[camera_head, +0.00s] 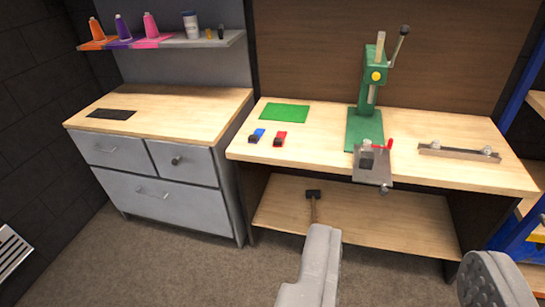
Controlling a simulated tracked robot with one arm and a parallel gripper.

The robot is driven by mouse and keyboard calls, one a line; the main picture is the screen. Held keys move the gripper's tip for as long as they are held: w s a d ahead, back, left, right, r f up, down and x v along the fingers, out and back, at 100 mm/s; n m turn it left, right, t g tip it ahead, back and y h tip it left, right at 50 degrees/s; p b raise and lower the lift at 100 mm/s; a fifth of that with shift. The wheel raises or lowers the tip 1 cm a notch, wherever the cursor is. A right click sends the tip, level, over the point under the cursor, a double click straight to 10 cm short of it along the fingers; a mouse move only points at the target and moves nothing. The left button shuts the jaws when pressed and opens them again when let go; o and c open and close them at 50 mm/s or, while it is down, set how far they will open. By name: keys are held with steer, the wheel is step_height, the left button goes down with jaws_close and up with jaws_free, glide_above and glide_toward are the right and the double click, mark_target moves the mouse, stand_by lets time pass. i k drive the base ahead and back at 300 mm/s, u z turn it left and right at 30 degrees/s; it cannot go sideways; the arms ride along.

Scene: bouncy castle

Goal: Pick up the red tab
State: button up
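A small red tab (280,138) with a dark part lies on the light wooden workbench, in front of a green mat. A similar blue tab (256,136) lies just left of it, slightly apart. My gripper (402,250) shows at the bottom of the view as two grey fingers set wide apart. It is open, with nothing between the fingers. It is well short of the bench, and the red tab is up and to the left of it.
A green press (367,110) stands right of the tabs, with a metal fixture (372,165) with a red handle at the bench's front edge. A metal bar (459,152) lies farther right. A mallet (313,198) rests on the lower shelf. A grey cabinet (150,165) stands left.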

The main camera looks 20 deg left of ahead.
mark_target(278, 141)
steer(key=u, duration=0.85)
steer(key=i, duration=1.75)
steer(key=z, duration=0.25)
steer(key=i, duration=0.85)
steer(key=z, duration=0.6)
